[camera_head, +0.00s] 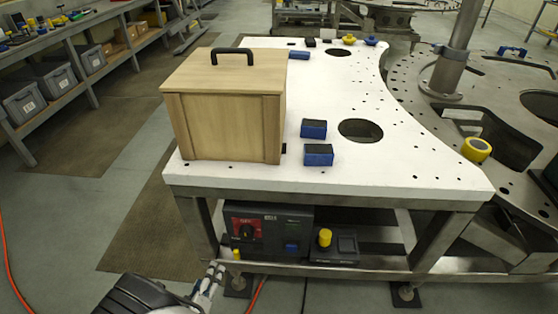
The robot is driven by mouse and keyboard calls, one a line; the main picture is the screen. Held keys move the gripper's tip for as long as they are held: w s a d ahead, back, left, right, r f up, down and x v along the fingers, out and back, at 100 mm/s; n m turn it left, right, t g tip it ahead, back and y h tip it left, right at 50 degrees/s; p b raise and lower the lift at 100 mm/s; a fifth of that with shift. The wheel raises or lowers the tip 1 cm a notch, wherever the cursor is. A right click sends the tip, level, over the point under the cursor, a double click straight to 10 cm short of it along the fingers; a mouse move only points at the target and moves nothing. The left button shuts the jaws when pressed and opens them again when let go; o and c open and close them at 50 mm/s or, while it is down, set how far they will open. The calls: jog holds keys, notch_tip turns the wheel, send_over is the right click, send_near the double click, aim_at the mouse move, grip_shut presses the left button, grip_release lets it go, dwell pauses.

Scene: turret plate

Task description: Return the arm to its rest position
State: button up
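My gripper (211,277) is at the bottom edge of the head view, left of centre, beside the front left leg of the white table. Only part of it shows, with a dark part of my arm to its left. Its fingers are small in the picture, and I cannot tell whether they are open or shut. I see nothing clearly held in it. A wooden box (222,118) with a black handle (232,56) stands on the left of the white turret plate table (430,165). Its lid is on.
Two blue-and-black blocks (318,154) lie right of the box, near a round hole (360,131). Below the table is a control unit (268,230) with a red panel. A yellow roll (477,149) lies on the metal plate at right. Shelves with bins (25,103) stand at left.

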jog(key=w+a+r+m+g+y, duration=0.1)
jog(key=w+r+m+g+y, duration=0.1)
jog(key=w+r, duration=0.35)
jog(key=w+a+r+m+g+y, duration=0.1)
jog(key=w+r+m, duration=0.15)
jog(key=r, duration=0.65)
jog(key=d+r+m+g+y, duration=0.1)
jog(key=d+r, duration=0.3)
jog(key=r, duration=0.4)
jog(key=d+r+g+y, duration=0.1)
jog(key=d+r+g, duration=0.1)
jog(key=d+r, duration=0.4)
jog(key=s+d+r, duration=0.3)
jog(key=d+r, duration=0.3)
jog(key=r, duration=0.1)
jog(key=s+d+r+m+g+h, duration=0.3)
jog(key=s+d+m+h, duration=0.1)
jog(key=s+d, duration=1.7)
jog(key=shift+s+m, duration=0.55)
jog(key=shift+s, duration=0.05)
jog(key=shift+d+r, duration=0.1)
